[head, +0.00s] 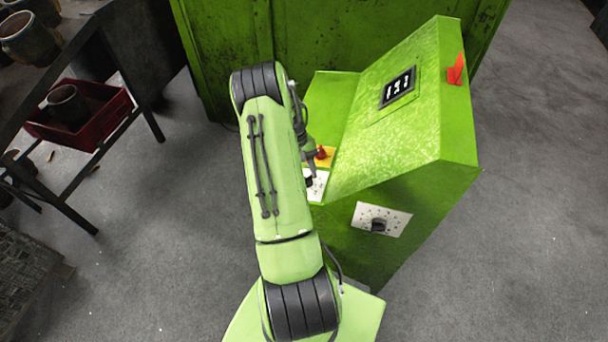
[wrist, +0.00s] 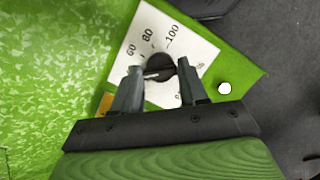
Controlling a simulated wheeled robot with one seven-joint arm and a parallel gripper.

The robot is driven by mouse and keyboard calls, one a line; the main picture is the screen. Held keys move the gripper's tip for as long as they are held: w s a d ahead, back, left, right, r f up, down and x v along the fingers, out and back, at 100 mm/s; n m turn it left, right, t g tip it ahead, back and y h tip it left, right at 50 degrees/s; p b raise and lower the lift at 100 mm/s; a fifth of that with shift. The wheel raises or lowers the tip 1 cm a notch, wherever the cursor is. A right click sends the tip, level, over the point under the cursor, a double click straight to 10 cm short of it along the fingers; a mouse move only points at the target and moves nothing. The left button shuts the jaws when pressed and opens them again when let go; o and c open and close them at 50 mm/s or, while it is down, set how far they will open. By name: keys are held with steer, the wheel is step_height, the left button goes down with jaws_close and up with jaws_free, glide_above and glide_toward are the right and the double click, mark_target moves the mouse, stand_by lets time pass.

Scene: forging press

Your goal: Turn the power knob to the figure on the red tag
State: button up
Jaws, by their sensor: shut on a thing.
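The power knob (wrist: 162,66) is black and round and sits on a white dial plate (wrist: 190,40) in the wrist view. The figures 60, 80 and 100 show beyond it; lower ones are hidden. A pale line on the knob lies toward the left finger; I cannot tell its exact reading. My gripper (wrist: 160,68) is shut on the knob, one finger on each side. In the head view the dial plate (head: 317,187) shows partly behind my arm. The red tag (head: 456,70) is on the upper right of the green console; its figure is not readable.
A dark display (head: 397,87) is on the console's sloped face (head: 400,130). A second black knob (head: 378,226) is on the console's side. A red button (head: 321,153) on yellow is close to my gripper. A rack with a red crate (head: 110,115) stands left.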

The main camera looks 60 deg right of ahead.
steer(key=m+b, duration=0.1)
steer(key=m, duration=0.3)
steer(key=shift+s+m+t+y, duration=0.1)
steer(key=shift+m+t+y, duration=0.2)
steer(key=shift+t, duration=0.1)
steer(key=shift+m+t+b, duration=0.4)
steer(key=shift+m+b, duration=0.1)
steer(key=shift+m, duration=1)
steer(key=o, duration=1.1)
steer(key=shift+c, duration=0.2)
steer(key=p+v, duration=0.3)
steer(key=v, duration=1.2)
steer(key=shift+r, duration=0.4)
steer(key=shift+d, duration=0.15)
